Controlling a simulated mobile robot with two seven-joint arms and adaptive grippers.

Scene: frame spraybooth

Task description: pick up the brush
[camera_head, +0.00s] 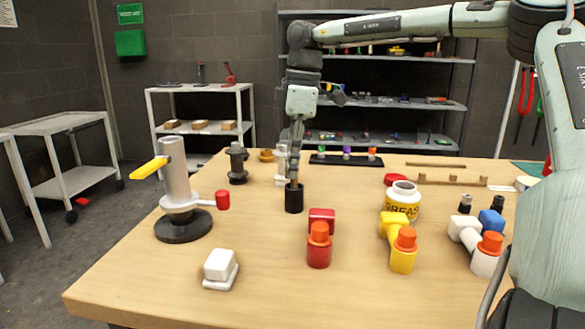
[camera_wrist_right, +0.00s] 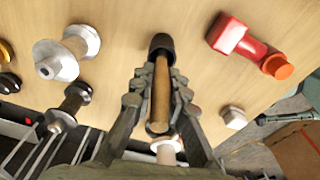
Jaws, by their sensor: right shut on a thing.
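My right gripper (camera_head: 294,172) points down over the middle of the wooden table. Its fingers (camera_wrist_right: 157,85) are shut on the brush, whose brown wooden handle (camera_wrist_right: 160,92) runs between them in the right wrist view. A black cylindrical part (camera_head: 293,198) sits at the lower end, at the table top; it also shows in the right wrist view (camera_wrist_right: 161,43). I cannot tell whether it is the brush's head or a cup around it. In the head view the fingers hide the handle. My left gripper is in neither view.
A red piece with an orange cap (camera_head: 319,248) stands in front of the gripper, a white block (camera_head: 220,268) nearer left. A grey stand with a yellow lever (camera_head: 177,195) is at left. A grease jar (camera_head: 402,203) and a yellow piece (camera_head: 400,243) stand at right. The front centre is clear.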

